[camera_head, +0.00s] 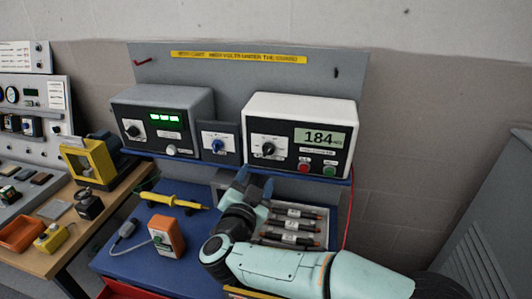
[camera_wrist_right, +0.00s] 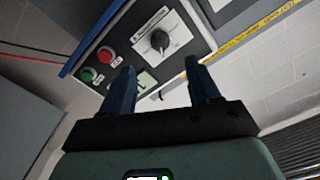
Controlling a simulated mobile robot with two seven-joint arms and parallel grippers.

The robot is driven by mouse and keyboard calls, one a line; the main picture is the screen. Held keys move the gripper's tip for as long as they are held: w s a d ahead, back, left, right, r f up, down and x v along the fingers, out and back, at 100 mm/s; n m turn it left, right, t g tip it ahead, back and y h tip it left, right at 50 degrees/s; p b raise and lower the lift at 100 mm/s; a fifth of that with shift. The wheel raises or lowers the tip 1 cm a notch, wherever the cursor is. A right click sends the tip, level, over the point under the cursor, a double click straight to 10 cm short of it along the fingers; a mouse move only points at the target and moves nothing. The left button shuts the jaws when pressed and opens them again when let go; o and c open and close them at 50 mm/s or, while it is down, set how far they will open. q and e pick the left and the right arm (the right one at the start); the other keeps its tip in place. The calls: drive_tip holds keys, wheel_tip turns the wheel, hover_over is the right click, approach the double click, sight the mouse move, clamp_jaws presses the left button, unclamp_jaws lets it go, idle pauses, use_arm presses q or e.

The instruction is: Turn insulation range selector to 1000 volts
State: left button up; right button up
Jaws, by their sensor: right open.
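The white meter box (camera_head: 302,107) stands on the blue bench shelf with its display reading 184. Its black selector knob (camera_head: 267,149) sits on a pale plate at the left of the front panel. The knob also shows in the right wrist view (camera_wrist_right: 160,41), ahead of the fingers; its scale is too small to read. My right gripper (camera_head: 255,183) is open and empty, below and in front of the box, apart from the knob. Its two blue fingers (camera_wrist_right: 162,76) point towards the panel. My left gripper is not in view.
Red (camera_head: 304,168) and green (camera_head: 329,170) buttons sit right of the knob. A grey box (camera_head: 168,104) with a green display and a blue-knob panel (camera_head: 217,142) stand to the left. A tray of dark cylindrical parts (camera_head: 292,225) lies beside my arm.

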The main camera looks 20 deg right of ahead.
sight(266, 154)
drive_tip(key=p+x, duration=0.2)
drive_tip(key=x, duration=0.8)
drive_tip(key=shift+w+d, duration=0.2)
drive_tip(key=shift+w, duration=0.1)
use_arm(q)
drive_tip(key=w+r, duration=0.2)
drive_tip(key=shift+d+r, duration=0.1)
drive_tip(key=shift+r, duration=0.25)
use_arm(e)
drive_tip(key=shift+s, duration=0.1)
drive_tip(key=c, duration=1)
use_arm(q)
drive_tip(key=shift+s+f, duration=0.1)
